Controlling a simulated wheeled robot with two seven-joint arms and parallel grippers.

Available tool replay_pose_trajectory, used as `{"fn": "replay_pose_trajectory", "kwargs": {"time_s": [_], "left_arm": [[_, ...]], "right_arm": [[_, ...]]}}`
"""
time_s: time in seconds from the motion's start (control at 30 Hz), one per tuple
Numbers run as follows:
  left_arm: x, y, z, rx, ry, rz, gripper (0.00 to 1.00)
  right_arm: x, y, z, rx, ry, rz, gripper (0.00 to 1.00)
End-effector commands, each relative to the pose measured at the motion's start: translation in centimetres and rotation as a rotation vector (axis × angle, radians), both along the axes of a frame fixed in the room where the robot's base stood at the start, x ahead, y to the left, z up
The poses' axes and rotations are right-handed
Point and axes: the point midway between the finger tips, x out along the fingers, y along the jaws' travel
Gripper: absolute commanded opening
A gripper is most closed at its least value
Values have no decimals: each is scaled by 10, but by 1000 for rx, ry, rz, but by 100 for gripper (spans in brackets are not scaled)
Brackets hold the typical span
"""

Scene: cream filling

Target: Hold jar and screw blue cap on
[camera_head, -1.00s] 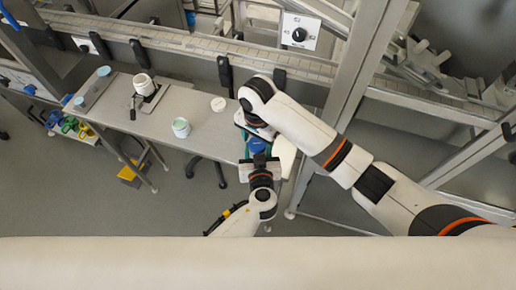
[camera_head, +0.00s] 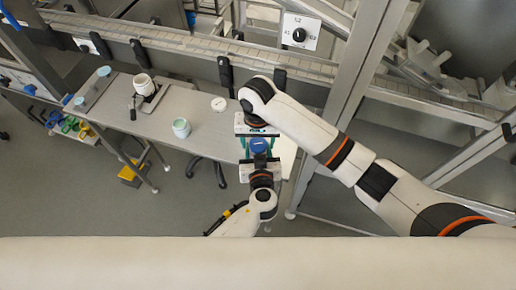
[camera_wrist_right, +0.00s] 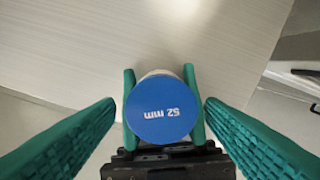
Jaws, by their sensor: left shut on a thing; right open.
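My left gripper (camera_head: 259,160) is shut on a pale jar (camera_wrist_right: 160,74), with one green finger on each side of it. A round blue cap (camera_head: 258,146) sits on top of the jar and hides most of it. In the right wrist view the cap (camera_wrist_right: 160,112) reads "52 mm" and looks level. How tightly it sits cannot be told. My right gripper (camera_wrist_right: 160,104) is open above the cap, its two green fingers apart to the left and right, not touching the cap.
A grey table (camera_head: 215,135) lies behind my grippers. On it stand a pale jar with greenish contents (camera_head: 181,128), a small white round item (camera_head: 219,104) and a white cup-like container (camera_head: 144,85). A conveyor rail (camera_head: 190,45) runs behind.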

Motion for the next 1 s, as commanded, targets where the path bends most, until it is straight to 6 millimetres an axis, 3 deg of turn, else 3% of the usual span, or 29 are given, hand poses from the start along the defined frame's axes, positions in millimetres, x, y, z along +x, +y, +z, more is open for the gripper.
{"fn": "replay_pose_trajectory", "kwargs": {"time_s": [0.17, 0.43, 0.7, 0.77, 0.93, 1.0], "left_arm": [[0, 0, 0, 0, 0, 0, 19], [0, 0, 0, 0, 0, 0, 19], [0, 0, 0, 0, 0, 0, 19], [0, 0, 0, 0, 0, 0, 19], [0, 0, 0, 0, 0, -1, 19], [0, 0, 0, 0, 0, -1, 19]], "right_arm": [[0, 0, 0, -1, -1, 75, 63], [0, 0, 0, 0, -1, 456, 63], [-1, 0, 0, 1, -1, 500, 63], [-1, 0, 0, 1, 0, 499, 57], [-1, 0, 0, 1, 0, 498, 29], [-1, 0, 0, 1, 0, 498, 25]]}}
